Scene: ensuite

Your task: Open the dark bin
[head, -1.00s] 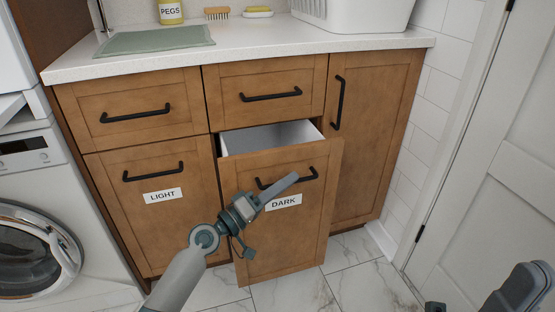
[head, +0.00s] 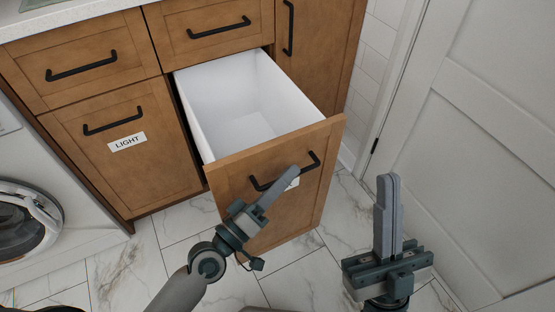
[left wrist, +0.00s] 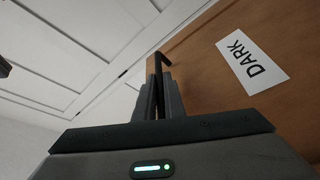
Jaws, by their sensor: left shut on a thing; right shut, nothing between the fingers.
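The dark bin is a wooden pull-out front (head: 235,185) with a white, empty-looking tub (head: 245,95) behind it, drawn well out of the cabinet in the head view. Its black handle (head: 312,162) is partly hidden by my left gripper (head: 285,180). My left gripper is shut on that handle; in the left wrist view its fingers (left wrist: 165,97) close around the black bar. The DARK label (left wrist: 252,62) shows beside them there and is mostly covered in the head view. My right gripper (head: 388,185) is shut and empty, pointing up, to the right of the bin front and apart from it.
The closed LIGHT bin front (head: 125,165) is at left, beside a washing machine (head: 25,220). Closed drawers (head: 210,35) sit above. A white panelled door (head: 480,130) stands at right. Marble-tiled floor (head: 130,265) shows around the bin.

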